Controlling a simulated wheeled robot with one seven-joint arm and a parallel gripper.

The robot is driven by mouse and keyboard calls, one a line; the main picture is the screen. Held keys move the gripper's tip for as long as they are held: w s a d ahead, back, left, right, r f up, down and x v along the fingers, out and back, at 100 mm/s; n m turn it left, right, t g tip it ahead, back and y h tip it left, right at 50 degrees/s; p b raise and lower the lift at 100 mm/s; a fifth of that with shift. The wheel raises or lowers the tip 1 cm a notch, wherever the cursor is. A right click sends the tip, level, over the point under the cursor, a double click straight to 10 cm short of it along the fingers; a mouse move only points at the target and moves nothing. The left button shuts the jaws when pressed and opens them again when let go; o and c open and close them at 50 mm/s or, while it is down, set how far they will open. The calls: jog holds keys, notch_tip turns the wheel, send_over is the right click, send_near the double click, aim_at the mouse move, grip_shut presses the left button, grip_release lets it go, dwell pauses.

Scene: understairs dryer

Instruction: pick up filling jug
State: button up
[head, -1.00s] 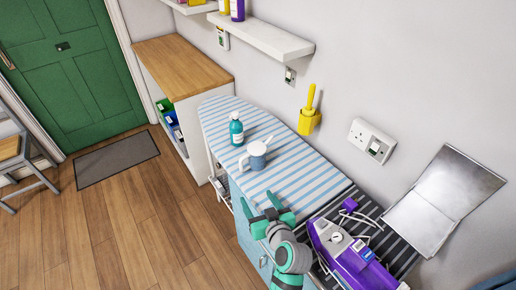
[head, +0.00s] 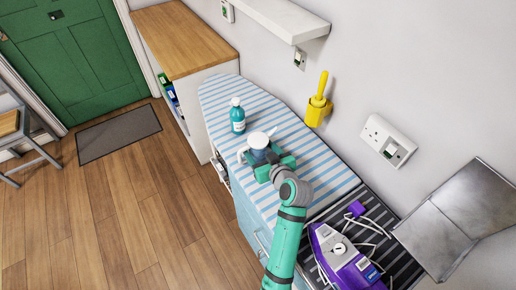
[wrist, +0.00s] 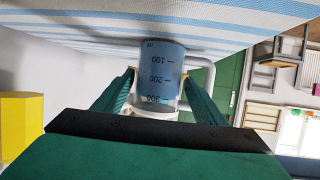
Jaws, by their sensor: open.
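The filling jug (head: 258,141) is a small blue-grey cup with a white handle and spout, standing on the striped ironing board (head: 312,157). In the wrist view the jug (wrist: 160,75) shows measuring marks and its white handle on the right. My gripper (head: 268,163) is open at the jug. In the wrist view its two green fingers (wrist: 156,90) stand on either side of the jug, with small gaps that are hard to judge. The arm hides the jug's lower part in the head view.
A teal bottle (head: 237,116) stands close behind the jug on the board. A purple iron (head: 342,258) with a cord rests on the dark striped stand at the front right. A yellow brush holder (head: 317,110) hangs on the wall, below a white shelf (head: 285,18).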

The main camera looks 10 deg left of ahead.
aim_at(252, 142)
jog(key=shift+x, duration=2.7)
jog(key=shift+d, duration=0.1)
jog(key=c, duration=1)
jog(key=shift+r, duration=0.1)
jog(key=shift+r, duration=0.4)
notch_tip(252, 142, up, 2)
jog(key=shift+w+r, duration=0.1)
jog(key=shift+r, duration=0.05)
jog(key=s+r, duration=0.4)
jog(key=r, duration=0.1)
jog(key=shift+s+d, duration=0.15)
jog(key=shift+s, duration=0.05)
jog(key=s+r, duration=0.1)
jog(key=s, duration=0.2)
jog(key=s+r, duration=0.2)
jog(key=s, duration=0.1)
jog(key=s+r, duration=0.1)
jog(key=s, duration=0.2)
jog(key=shift+s+d+r, duration=0.35)
jog(key=shift+d+r, duration=0.05)
